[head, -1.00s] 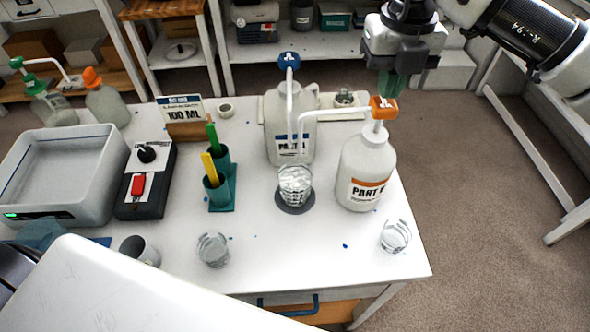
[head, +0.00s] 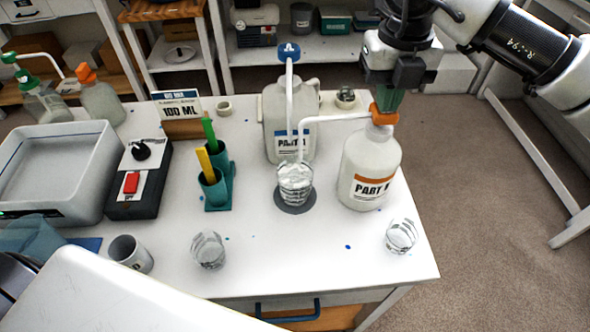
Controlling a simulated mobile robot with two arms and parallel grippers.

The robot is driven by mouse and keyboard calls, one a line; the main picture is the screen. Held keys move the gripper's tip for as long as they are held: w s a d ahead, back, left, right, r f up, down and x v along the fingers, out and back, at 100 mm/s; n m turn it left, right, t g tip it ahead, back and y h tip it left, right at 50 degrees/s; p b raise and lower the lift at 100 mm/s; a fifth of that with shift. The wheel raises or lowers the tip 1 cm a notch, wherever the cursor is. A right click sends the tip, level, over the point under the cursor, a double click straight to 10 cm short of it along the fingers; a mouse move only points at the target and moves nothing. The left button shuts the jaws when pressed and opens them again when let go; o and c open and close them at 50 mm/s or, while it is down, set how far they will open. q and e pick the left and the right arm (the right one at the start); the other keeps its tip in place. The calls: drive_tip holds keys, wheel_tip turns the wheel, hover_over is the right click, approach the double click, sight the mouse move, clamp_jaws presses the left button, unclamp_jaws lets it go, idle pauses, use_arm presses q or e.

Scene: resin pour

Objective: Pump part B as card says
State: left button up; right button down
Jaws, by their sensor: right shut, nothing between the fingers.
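The part B bottle (head: 369,165) is white with an orange label and an orange pump head (head: 383,115). Its spout reaches left over a clear cup (head: 295,183) on a dark round pad (head: 293,203). My right gripper (head: 386,103) is shut and empty, its fingertips at the top of the orange pump head, seemingly touching it. The part A jug (head: 289,120), with a blue pump head (head: 289,50), stands behind the cup. The card (head: 180,105) reads 100 ML; its smaller print is too small to read. My left gripper is not in view.
Clear empty-looking cups stand at the front (head: 208,250) and front right (head: 401,236). A teal holder (head: 218,190) with green and yellow sticks, a black control box (head: 141,180), a grey basin (head: 55,170) and a mug (head: 130,253) are left.

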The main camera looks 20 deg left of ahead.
drive_tip(key=shift+r+p, duration=1.35)
drive_tip(key=shift+r, duration=0.9)
drive_tip(key=shift+f+b, duration=1.25)
drive_tip(key=shift+f, duration=0.3)
drive_tip(key=shift+r+p, duration=0.95)
drive_tip(key=shift+r, duration=0.6)
wheel_tip(320, 180, up, 6)
drive_tip(key=p, duration=0.3)
drive_tip(key=shift+p, duration=0.4)
